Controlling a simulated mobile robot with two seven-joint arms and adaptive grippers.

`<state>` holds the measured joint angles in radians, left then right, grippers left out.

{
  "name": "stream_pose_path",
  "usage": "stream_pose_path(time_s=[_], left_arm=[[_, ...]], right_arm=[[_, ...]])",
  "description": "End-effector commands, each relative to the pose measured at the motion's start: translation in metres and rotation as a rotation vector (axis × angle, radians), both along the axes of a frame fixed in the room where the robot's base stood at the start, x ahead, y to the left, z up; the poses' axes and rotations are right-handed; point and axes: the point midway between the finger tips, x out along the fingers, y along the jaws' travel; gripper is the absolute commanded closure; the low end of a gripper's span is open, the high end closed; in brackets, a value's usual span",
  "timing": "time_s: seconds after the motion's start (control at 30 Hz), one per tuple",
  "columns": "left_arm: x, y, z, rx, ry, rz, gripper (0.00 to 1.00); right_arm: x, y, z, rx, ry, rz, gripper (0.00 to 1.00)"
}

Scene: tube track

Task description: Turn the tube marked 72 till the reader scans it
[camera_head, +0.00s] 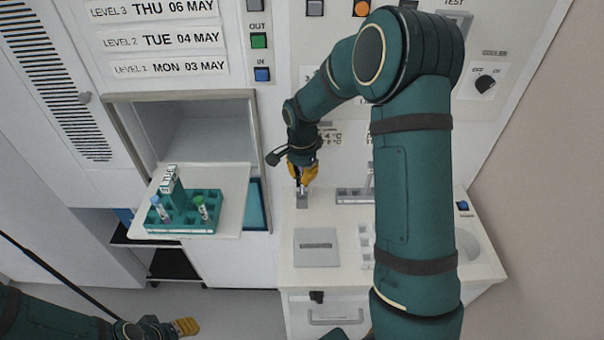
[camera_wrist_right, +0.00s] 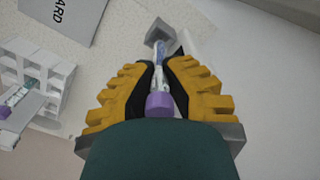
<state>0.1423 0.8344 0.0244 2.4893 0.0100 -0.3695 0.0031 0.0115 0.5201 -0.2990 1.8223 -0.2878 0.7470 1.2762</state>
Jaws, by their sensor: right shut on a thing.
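My right gripper (camera_head: 301,177) is shut on a tube (camera_wrist_right: 160,102) with a purple cap, which sits between the yellow fingers in the right wrist view. The tube's clear lower part, with a pale label, points at a small grey block (camera_wrist_right: 158,31). The block also shows in the head view (camera_head: 302,202), on the counter right under the gripper. I cannot tell how deep the tube sits in it, and no number on the tube is legible. My left gripper (camera_head: 187,327) is at the lower left, far from the counter; its finger opening is unclear.
A teal rack (camera_head: 180,228) with a few tubes stands on a pale shelf (camera_head: 232,195) at the open hatch. A grey-marked plate (camera_head: 317,247) lies in front of the block. My right arm hides part of the counter.

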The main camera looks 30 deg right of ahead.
Motion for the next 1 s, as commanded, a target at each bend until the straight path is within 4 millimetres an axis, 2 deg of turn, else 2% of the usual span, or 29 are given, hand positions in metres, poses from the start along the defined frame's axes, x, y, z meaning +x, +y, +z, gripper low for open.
stream_pose_path(time_s=[0.63, 1.0], left_arm=[[0.0, 0.0, -0.0031, 0.0, 0.0, 0.0, 0.55], [0.0, 0.0, 0.0039, 0.0, 0.0, 0.0, 0.55]], right_arm=[[0.0, 0.0011, -0.0051, 0.001, 0.0, 0.0, 1.0], [0.0003, 0.0014, 0.0041, 0.001, -0.001, 0.0, 1.0]])
